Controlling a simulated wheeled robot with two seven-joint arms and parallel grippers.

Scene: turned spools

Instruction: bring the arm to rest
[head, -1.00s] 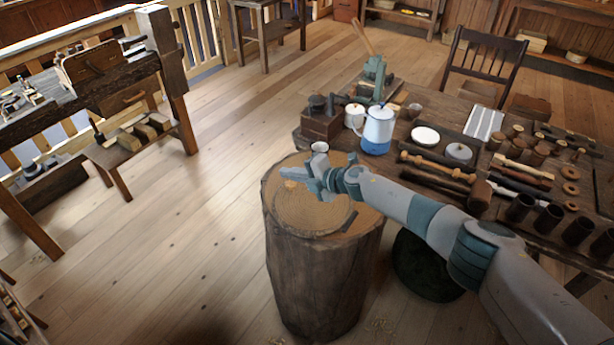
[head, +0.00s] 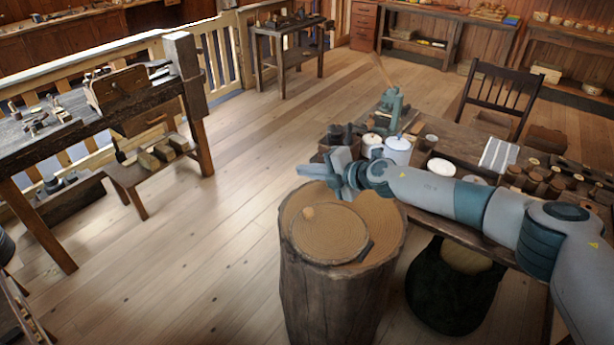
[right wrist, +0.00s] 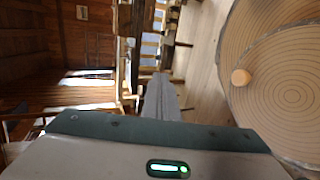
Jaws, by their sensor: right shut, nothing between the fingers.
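My right gripper (head: 308,172) is shut and empty, held above the back rim of the tree-stump block (head: 335,270). Its arm reaches in from the right over the table. In the right wrist view the closed fingers (right wrist: 161,95) point away with nothing between them, and the stump top (right wrist: 290,70) lies to their right. A small pale round wooden piece (head: 308,212) sits on the round board (head: 330,236) on the stump, apart from the gripper. It also shows in the right wrist view (right wrist: 241,77). My left gripper is not in view.
A crowded workshop table (head: 440,212) stands at the right, partly behind my arm, with a white-and-blue pot (head: 398,151) near the gripper. A dark round container (head: 450,300) sits under it. A workbench (head: 60,130) stands at the left. The floor between is clear.

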